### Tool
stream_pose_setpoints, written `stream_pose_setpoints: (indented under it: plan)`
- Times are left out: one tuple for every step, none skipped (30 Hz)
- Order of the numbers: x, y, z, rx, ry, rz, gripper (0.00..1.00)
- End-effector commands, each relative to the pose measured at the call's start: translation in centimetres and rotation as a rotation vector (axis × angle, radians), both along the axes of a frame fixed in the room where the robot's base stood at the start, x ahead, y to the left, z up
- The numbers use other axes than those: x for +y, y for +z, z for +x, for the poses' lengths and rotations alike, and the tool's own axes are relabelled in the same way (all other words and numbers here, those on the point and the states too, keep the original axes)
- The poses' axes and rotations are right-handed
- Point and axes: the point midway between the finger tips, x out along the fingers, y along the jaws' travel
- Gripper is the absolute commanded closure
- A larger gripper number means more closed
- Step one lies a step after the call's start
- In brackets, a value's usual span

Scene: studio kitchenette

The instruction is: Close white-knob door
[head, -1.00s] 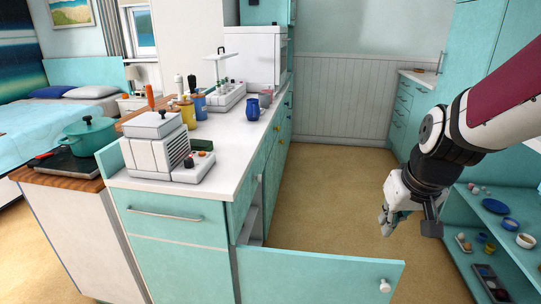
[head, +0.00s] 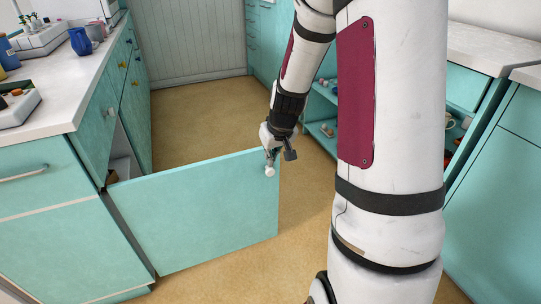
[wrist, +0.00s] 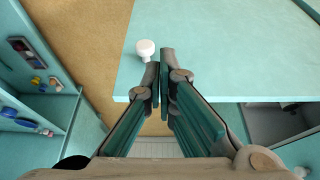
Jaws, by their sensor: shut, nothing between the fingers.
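The turquoise door (head: 200,210) stands wide open, swung out from the counter cabinet across the floor. Its white knob (head: 270,171) is near the upper free corner, on the face toward the head camera. My gripper (head: 271,155) is at that corner, just above the knob. In the wrist view the door panel (wrist: 220,45) fills the upper right, and the white knob (wrist: 146,47) sits just left of my shut fingertips (wrist: 160,58). The fingers are closed with nothing between them. I cannot tell whether they touch the knob or door.
The open cabinet (head: 120,150) shows a shelf inside, left of the door. Open turquoise shelves (head: 322,115) with small items stand behind my arm at right. A white countertop (head: 60,90) is at left. Tan floor (head: 200,115) lies clear beyond the door.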

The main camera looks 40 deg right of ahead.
Motion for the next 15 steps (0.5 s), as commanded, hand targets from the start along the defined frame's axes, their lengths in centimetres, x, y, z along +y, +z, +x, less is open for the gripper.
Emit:
stream_pose_setpoints:
  plan:
    - [0.0, -1.5, 0.3, 0.003, 0.001, 0.003, 1.0]
    - [-0.1, -2.0, 0.6, 0.004, 0.0, 0.002, 1.0]
    - [-0.2, -2.8, 0.9, 0.003, 0.0, 0.002, 1.0]
    - [-0.2, -3.3, 1.1, 0.003, 0.001, 0.001, 1.0]
    - [-0.3, -3.9, 1.3, 0.004, 0.0, 0.002, 1.0]
    - [-0.4, -4.6, 1.6, 0.003, 0.0, 0.002, 1.0]
    - [-0.4, -5.1, 1.7, 0.003, 0.0, 0.002, 1.0]
    - [-0.5, -5.6, 1.9, 0.003, 0.0, 0.002, 1.0]
    - [-0.6, -6.2, 2.2, 0.003, 0.0, 0.002, 1.0]
    - [-0.8, -5.8, 3.0, -0.003, 0.002, -0.002, 1.0]
    - [-0.8, -5.7, 3.4, -0.002, 0.004, -0.001, 1.0]
    - [-1.0, -5.7, 4.0, -0.002, 0.003, -0.002, 1.0]
    - [-1.1, -5.6, 4.3, -0.002, 0.003, -0.002, 1.0]
    - [-1.2, -5.6, 4.6, -0.001, 0.003, -0.001, 1.0]
    - [-1.3, -5.6, 5.0, 0.0, 0.003, -0.001, 1.0]
